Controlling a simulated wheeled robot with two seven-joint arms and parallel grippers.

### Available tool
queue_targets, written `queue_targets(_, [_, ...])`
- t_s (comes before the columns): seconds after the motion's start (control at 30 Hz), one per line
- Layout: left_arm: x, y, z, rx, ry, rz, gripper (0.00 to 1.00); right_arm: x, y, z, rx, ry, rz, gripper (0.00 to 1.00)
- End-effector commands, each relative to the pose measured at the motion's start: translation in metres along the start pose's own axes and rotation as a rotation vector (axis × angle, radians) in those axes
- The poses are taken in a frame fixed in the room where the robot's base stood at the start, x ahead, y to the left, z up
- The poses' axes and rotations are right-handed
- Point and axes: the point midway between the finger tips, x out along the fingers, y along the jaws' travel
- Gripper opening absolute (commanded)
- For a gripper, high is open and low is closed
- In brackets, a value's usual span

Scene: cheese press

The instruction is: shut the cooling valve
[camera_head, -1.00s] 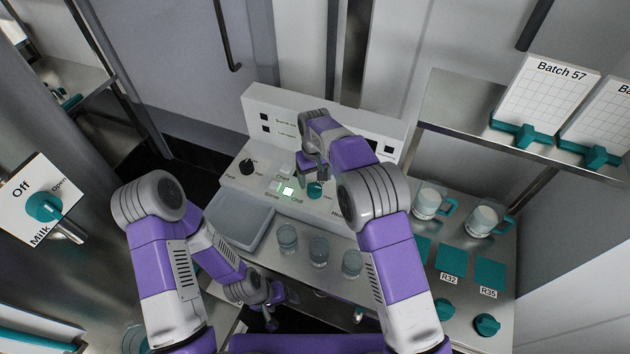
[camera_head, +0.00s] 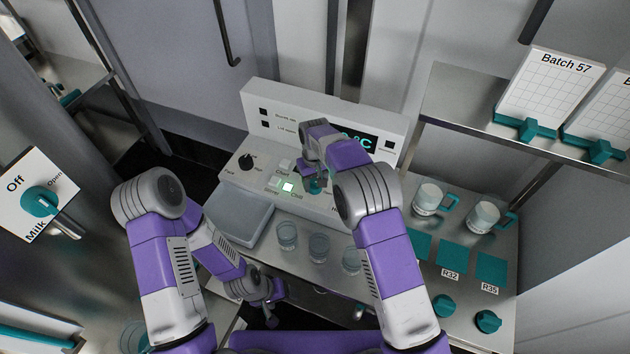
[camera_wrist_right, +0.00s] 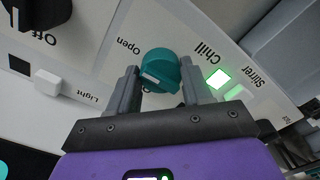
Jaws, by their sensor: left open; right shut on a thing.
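A teal knob (camera_head: 317,186) sits on the sloped white control panel (camera_head: 232,181), beside the lit green square button. In the right wrist view the teal knob (camera_wrist_right: 160,72) has a pale mark and lies between the words "Open" and "Chill". My right gripper (camera_head: 314,176) is at this knob, its fingers on either side and shut on it. The gripper hides part of the knob in the head view. My left gripper (camera_head: 270,308) is open and low, below the front of the counter, away from the panel.
A grey tray (camera_head: 238,222) and several glasses (camera_head: 287,236) stand before the panel. Two mugs (camera_head: 428,199) are at right. Teal knobs (camera_head: 488,321) are on the counter front. A milk valve (camera_head: 40,202) marked "Off" and "Open" is far left.

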Motion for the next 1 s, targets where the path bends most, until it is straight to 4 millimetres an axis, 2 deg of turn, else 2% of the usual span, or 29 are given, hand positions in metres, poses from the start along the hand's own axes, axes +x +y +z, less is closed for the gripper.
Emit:
queue_targets(0.27, [-0.001,0.000,0.000,0.000,0.000,0.000,0.75,-0.001,0.000,0.000,-0.020,0.000,0.001,0.19])
queue_targets(0.47, [-0.004,0.002,0.000,0.000,0.000,0.000,0.75,-0.001,0.001,0.000,-0.100,0.000,0.000,0.19])
queue_targets(1.0, [-0.018,0.007,0.001,0.000,0.000,0.000,0.75,-0.001,0.003,-0.001,-0.574,0.001,-0.001,0.19])
